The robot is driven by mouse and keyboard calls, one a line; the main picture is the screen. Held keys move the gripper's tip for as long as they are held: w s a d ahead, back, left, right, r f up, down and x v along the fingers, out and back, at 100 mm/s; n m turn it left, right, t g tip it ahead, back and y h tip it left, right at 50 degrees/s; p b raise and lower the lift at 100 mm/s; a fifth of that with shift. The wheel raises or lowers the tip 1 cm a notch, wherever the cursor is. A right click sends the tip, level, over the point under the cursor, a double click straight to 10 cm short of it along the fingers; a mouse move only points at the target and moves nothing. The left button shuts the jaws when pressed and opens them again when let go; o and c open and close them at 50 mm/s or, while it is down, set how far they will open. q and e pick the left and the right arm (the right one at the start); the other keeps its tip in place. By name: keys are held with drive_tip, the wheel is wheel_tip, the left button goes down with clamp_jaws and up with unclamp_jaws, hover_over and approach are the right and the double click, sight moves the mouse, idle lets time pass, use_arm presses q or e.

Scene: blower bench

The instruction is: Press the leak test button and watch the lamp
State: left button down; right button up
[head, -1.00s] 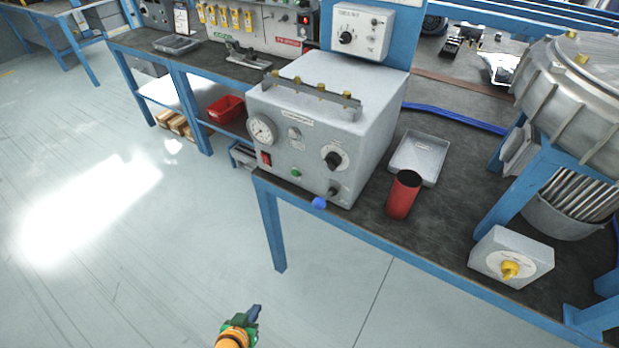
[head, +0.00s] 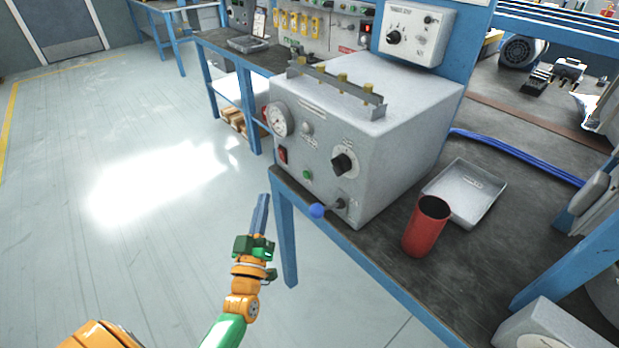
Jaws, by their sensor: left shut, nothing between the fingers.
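A grey test box (head: 400,140) stands on the dark bench top. Its front panel carries a round gauge (head: 279,121), a small pale round lamp or fitting (head: 306,128), a red switch (head: 282,155), a green button (head: 307,174) and a black knob (head: 344,163). The pale round part shows no glow. I cannot read which part is labelled for the leak test. My left gripper (head: 262,202) is shut and empty, pointing up in the picture. It is left of and below the green button, apart from the panel. My right gripper is out of view.
A blue ball-ended lever (head: 317,210) sticks out below the panel, near the bench edge. A red cup (head: 427,227) and a grey tray (head: 465,193) are right of the box. A grey box (head: 555,328) is at the lower right. The floor at left is clear.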

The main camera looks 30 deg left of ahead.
sight(307, 175)
use_arm(q)
drive_tip(key=w+d+b, duration=0.3)
drive_tip(key=w, duration=0.5)
drive_tip(key=shift+d+b, duration=0.2)
drive_tip(key=shift+b, duration=0.1)
drive_tip(key=shift+w, duration=0.1)
idle(1.7)
drive_tip(key=shift+w+d, duration=0.2)
drive_tip(key=shift+w, duration=0.2)
drive_tip(key=shift+w+d+b, duration=0.1)
drive_tip(key=shift+w+b, duration=0.2)
drive_tip(key=shift+b, duration=0.1)
idle(0.5)
drive_tip(key=shift+s+a+p, duration=0.25)
drive_tip(key=shift+s+p, duration=0.25)
drive_tip(key=shift+s, duration=0.2)
